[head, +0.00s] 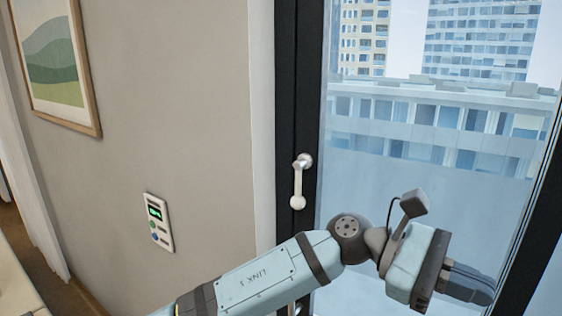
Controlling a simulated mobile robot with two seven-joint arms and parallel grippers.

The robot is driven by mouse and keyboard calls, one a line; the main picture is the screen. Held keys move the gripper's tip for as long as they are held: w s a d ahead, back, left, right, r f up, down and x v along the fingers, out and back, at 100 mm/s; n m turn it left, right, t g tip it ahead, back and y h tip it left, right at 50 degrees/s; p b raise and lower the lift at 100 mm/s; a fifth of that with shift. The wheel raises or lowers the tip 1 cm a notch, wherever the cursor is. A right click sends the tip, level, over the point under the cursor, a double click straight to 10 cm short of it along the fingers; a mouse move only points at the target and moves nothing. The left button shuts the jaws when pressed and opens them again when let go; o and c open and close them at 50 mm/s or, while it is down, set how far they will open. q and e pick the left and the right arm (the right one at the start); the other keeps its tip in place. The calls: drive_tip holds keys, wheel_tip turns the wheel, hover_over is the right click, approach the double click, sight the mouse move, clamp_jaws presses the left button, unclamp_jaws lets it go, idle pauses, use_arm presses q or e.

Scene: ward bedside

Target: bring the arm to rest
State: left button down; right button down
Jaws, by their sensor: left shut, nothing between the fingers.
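My left arm comes in from the bottom and reaches to the right, in front of a large window. My left gripper (470,285) is at the lower right, its dark fingers pointing right and slightly down. The fingers are shut with nothing between them. The gripper appears in front of the glass; I cannot tell how far it is from the pane. My right gripper is not in view.
A white handle (299,182) hangs down on the dark window frame (284,120), above and left of my wrist. A wall panel (158,222) and a framed picture (54,58) are on the beige wall. A pale surface (15,285) shows at the lower left.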

use_arm(q)
drive_tip(key=w+a+f+n+t+h, duration=0.2)
drive_tip(key=w+a+n+t+h, duration=0.3)
drive_tip(key=n, duration=0.5)
drive_tip(key=w+a+f+n+t+h, duration=0.1)
drive_tip(key=w+a+n+t+h, duration=0.3)
drive_tip(key=n+h, duration=0.4)
drive_tip(key=w+a+f+n+t+y, duration=0.2)
drive_tip(key=a+f+n+t+y, duration=0.35)
drive_tip(key=f+n+t, duration=0.55)
drive_tip(key=w+a+f+n+t+y, duration=0.45)
drive_tip(key=n+t, duration=0.45)
drive_tip(key=n, duration=0.7)
drive_tip(key=s+a+f+n+y+p, duration=0.1)
drive_tip(key=s+a+f+n+y, duration=0.2)
drive_tip(key=a+f+n+y, duration=0.25)
drive_tip(key=s+a+f+n+y, duration=0.3)
drive_tip(key=a+f+n, duration=0.2)
drive_tip(key=a+f, duration=0.3)
drive_tip(key=s+a+f+n+g+y, duration=0.5)
drive_tip(key=s+a+f+n, duration=0.3)
drive_tip(key=s+f, duration=0.7)
drive_tip(key=a+g, duration=0.1)
drive_tip(key=a, duration=0.1)
drive_tip(key=shift+a+f+p, duration=0.3)
drive_tip(key=shift+a+f, duration=0.05)
drive_tip(key=shift+a, duration=0.05)
drive_tip(key=shift+d+n, duration=0.1)
drive_tip(key=shift+n, duration=0.15)
